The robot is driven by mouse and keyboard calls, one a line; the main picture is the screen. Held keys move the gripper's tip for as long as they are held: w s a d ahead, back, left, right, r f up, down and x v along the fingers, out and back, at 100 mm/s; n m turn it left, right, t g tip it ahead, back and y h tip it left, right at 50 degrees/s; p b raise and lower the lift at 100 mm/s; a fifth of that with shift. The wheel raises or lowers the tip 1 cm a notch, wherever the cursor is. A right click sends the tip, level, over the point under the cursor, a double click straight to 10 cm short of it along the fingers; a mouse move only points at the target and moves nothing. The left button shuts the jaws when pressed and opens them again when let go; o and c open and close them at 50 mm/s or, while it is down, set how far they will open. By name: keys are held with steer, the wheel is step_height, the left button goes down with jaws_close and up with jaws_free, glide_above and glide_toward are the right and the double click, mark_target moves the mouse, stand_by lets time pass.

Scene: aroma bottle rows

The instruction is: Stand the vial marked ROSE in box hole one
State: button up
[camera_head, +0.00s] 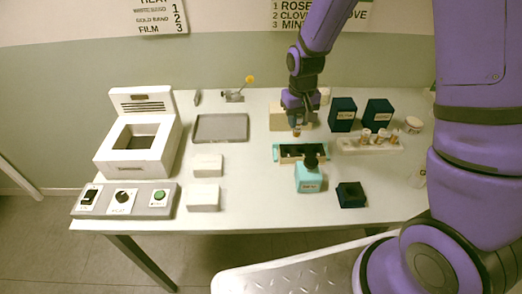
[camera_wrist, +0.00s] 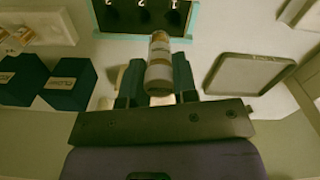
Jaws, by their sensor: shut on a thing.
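My gripper (camera_head: 298,122) is shut on a small vial (camera_head: 297,132) with an orange-brown band. In the wrist view the vial (camera_wrist: 159,62) sits between my two fingers (camera_wrist: 158,80); its marking cannot be read. The teal-rimmed box (camera_head: 276,153) lies just in front of my gripper in the head view, and the vial is above and behind it. In the wrist view the box (camera_wrist: 195,18) shows dark holes numbered 1, 2 and 3 from right to left. Hole one (camera_wrist: 177,18) looks empty.
A teal bottle (camera_head: 309,178) with a black cap stands before the box and hides part of it. A pale rack (camera_head: 350,147) with several vials is at right, near dark blue boxes (camera_head: 343,115). A grey tray (camera_head: 220,128) lies left. A wall sign (camera_head: 290,14) lists 1 ROSE, 2 CLOVE.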

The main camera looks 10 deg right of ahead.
steer(key=shift+w+a+f, duration=0.2)
steer(key=shift+a+f, duration=0.1)
steer(key=shift+f, duration=1.3)
steer(key=shift+w+a+f, duration=0.15)
steer(key=shift+a+f, duration=0.1)
steer(key=shift+f, duration=1.3)
steer(key=shift+w+a+f, duration=0.2)
steer(key=shift+a+f, duration=0.1)
steer(key=shift+f, duration=1.3)
steer(key=shift+f, duration=0.1)
steer(key=o, duration=0.9)
step_height(320, 180, up, 12)
steer(key=shift+r, duration=0.25)
